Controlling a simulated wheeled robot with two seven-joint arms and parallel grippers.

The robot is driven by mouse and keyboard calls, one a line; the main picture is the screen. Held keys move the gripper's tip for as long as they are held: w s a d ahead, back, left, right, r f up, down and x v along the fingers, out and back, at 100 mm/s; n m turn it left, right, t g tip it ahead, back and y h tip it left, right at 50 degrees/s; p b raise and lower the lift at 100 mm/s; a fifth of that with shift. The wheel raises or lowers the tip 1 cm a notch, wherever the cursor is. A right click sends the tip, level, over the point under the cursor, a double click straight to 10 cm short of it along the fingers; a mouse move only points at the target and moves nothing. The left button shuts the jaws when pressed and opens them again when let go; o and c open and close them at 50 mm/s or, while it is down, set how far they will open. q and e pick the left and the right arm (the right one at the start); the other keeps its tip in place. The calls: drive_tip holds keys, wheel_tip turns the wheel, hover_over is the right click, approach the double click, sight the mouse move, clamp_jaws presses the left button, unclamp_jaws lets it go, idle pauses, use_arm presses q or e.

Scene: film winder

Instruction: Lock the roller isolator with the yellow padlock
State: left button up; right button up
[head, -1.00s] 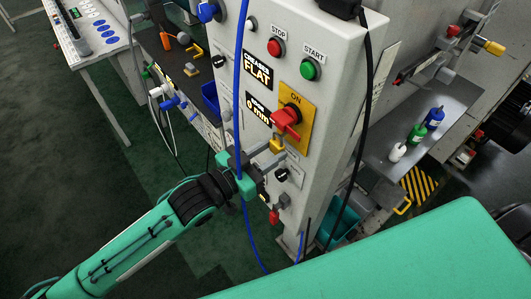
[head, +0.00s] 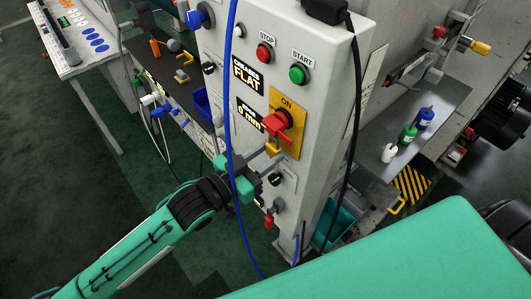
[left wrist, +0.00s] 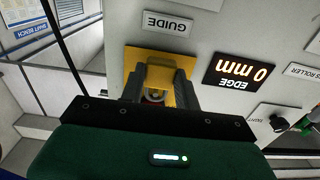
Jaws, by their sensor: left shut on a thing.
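The yellow padlock (head: 273,149) is at the tips of my left gripper (head: 268,152), just below the red isolator handle (head: 277,122). The handle sits on a yellow plate (head: 298,122) marked ON, on the front of the grey cabinet. In the left wrist view my left gripper (left wrist: 159,88) has its fingers close to the cabinet face, with yellow between and behind them. It is shut on the padlock. Whether the shackle passes through the isolator, I cannot tell. My right gripper is not in view.
The grey cabinet (head: 325,100) carries a red STOP button (head: 264,53) and a green START button (head: 298,74). A blue cable (head: 229,100) hangs in front of my left arm. A red item (head: 268,221) hangs lower on the cabinet. Bottles stand on the right shelf (head: 450,100).

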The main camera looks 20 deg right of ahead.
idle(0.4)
use_arm(q)
drive_tip(key=shift+d, duration=0.2)
drive_tip(key=shift+w+d, duration=0.3)
drive_tip(key=shift+d, duration=0.35)
drive_tip(key=shift+f, duration=0.15)
idle(0.4)
drive_tip(key=shift+p, duration=0.4)
drive_tip(key=o, duration=1.1)
